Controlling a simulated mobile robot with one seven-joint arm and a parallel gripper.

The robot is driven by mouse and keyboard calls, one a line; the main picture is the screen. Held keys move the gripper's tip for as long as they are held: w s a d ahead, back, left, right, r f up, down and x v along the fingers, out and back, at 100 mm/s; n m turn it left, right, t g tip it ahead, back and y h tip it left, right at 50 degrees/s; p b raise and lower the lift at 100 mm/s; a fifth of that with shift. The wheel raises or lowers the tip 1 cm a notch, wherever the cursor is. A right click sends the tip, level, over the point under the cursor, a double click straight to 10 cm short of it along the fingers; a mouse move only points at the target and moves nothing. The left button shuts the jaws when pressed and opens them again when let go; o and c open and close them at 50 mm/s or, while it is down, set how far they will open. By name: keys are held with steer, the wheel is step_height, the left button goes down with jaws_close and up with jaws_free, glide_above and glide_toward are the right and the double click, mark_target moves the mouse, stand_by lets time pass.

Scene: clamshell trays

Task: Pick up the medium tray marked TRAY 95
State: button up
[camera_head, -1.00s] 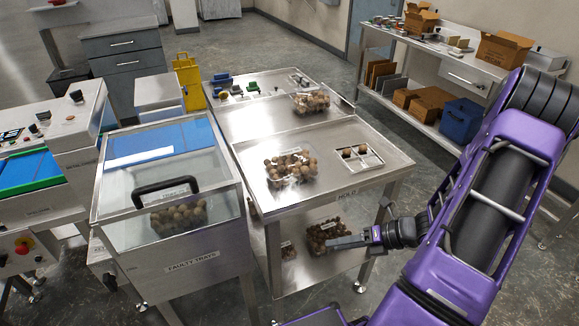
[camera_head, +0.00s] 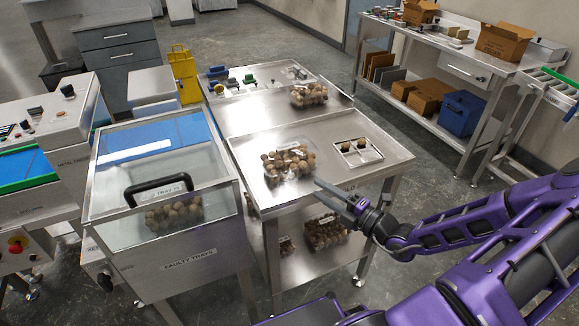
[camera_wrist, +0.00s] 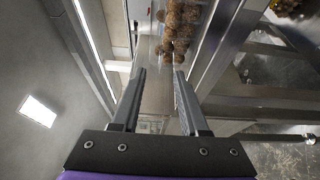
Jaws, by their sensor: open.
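A clear clamshell tray of brown round items (camera_head: 288,162) sits on the front of the steel HOLD table (camera_head: 240,135). A similar tray (camera_head: 309,95) is farther back, one (camera_head: 325,232) is on the lower shelf, and one (camera_head: 174,214) is inside the faulty-trays box. I cannot read TRAY 95 on any of them. My gripper (camera_head: 333,196) is open and empty at the table's front edge, just right of and nearer than the front tray. In the wrist view, my gripper (camera_wrist: 158,95) has its jaws apart, with a clear tray of brown items (camera_wrist: 178,32) beyond them.
A shallow two-part metal holder (camera_head: 358,152) with brown items stands right of the front tray. The clear-lidded faulty-trays box (camera_head: 192,262) with a black handle stands close on the left. A yellow stand (camera_head: 184,75) is behind. Bare tabletop lies between the trays.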

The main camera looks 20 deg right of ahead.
mark_target(290, 172)
steer(key=b+x, duration=0.1)
steer(key=x, duration=0.8)
steer(key=shift+a+f, duration=0.1)
steer(key=shift+a, duration=0.15)
jaws_close()
stand_by(1.1)
